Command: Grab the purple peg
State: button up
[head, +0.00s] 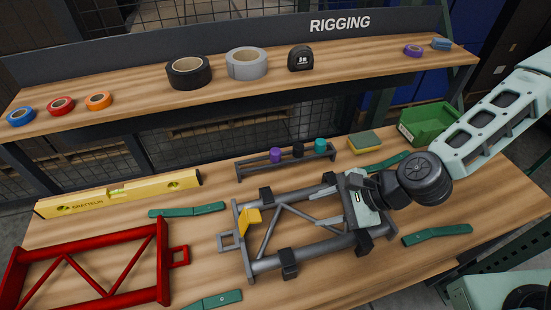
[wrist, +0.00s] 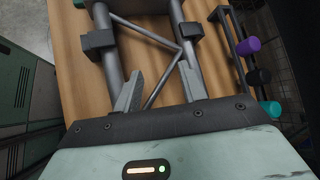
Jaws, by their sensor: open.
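The purple peg (head: 275,155) stands at the left of a grey rack (head: 247,165) at the back of the bench. A black peg (head: 298,150) and a teal peg (head: 320,146) are in the same rack to its right. In the wrist view the purple peg (wrist: 248,46) shows at the upper right, with the black peg (wrist: 258,77) and teal peg (wrist: 268,108) below it. My gripper (head: 322,208) is open and empty above the grey tubular frame (head: 270,263), in front of the rack and apart from the pegs. Its two fingers (wrist: 150,92) also show in the wrist view.
A red frame (head: 160,262) and a yellow level (head: 120,193) lie at left. Several green straps (head: 187,210) lie around the grey frame. A green bin (head: 430,124) and a sponge (head: 365,142) are at back right. A shelf (head: 210,98) with tape rolls overhangs behind.

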jog(key=w+d+r+m+t+b, duration=0.1)
jog(key=w+d+r+m+t, duration=0.15)
jog(key=w+m+t, duration=0.75)
jog(key=m+g+p, duration=0.1)
jog(key=m+g, duration=0.1)
jog(key=g, duration=0.1)
send_near(280, 155)
jog(key=shift+y, duration=0.4)
jog(key=x, duration=0.4)
jog(key=shift+w+a+f, duration=0.1)
jog(key=shift+w+f, duration=0.15)
jog(key=shift+f, duration=0.3)
jog(key=p+x, duration=0.2)
jog(key=x, duration=0.2)
jog(key=shift+w+a, duration=0.2)
jog(key=shift+w+a+f, duration=0.2)
jog(key=shift+w+a, duration=0.1)
jog(key=c, duration=0.8)
